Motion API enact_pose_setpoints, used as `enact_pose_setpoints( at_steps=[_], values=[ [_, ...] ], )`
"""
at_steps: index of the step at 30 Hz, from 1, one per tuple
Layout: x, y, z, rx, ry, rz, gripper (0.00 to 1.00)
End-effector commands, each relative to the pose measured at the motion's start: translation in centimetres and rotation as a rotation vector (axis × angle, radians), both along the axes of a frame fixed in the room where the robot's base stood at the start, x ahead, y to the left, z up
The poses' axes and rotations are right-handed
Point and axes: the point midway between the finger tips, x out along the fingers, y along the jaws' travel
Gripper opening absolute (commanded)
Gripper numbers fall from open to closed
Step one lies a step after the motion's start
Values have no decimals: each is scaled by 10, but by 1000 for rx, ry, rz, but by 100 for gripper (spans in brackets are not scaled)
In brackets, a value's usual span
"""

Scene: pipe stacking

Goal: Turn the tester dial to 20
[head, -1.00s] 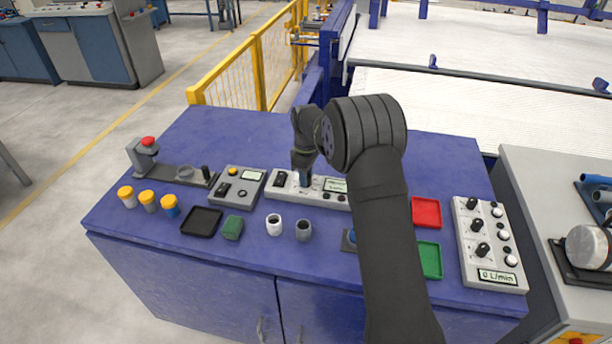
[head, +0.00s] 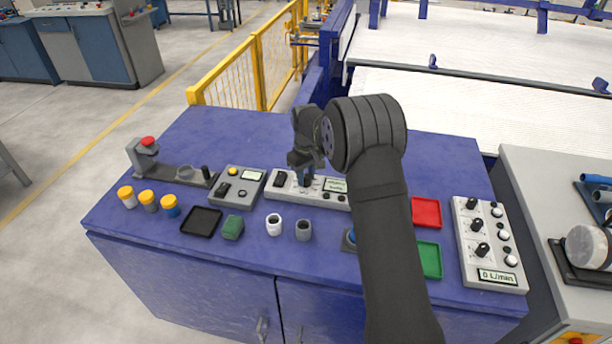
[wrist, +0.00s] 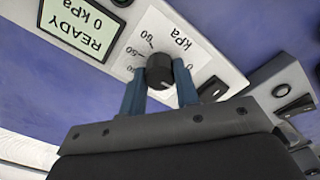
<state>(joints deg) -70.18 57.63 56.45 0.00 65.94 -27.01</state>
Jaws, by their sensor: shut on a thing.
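The tester (head: 320,192) is a long light-grey box on the blue bench, at the middle in the head view. In the wrist view its black dial (wrist: 158,68) sits on a white scale plate marked kPa, seen upside down. The scale numbers are only partly legible. The tester display (wrist: 80,24) reads READY and 0 kPa. My gripper (wrist: 160,88) has its two blue fingers on either side of the dial, closed on it. It also shows in the head view (head: 305,180), pointing down at the tester; my wrist hides part of it.
A grey box with a small display (head: 236,187) stands left of the tester. White and grey cups (head: 274,225) stand in front. Red (head: 426,212) and green (head: 429,260) trays and a flow panel (head: 490,245) are at right. The bench behind the tester is clear.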

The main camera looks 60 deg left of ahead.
Motion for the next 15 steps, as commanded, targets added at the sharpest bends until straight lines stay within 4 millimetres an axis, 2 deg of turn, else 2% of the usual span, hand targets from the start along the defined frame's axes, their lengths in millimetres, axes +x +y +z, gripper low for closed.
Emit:
enact_pose_setpoints(
  at_steps=[15],
  values=[
    [0, 0, 0, 1, 0, -490, 6]
  ],
)
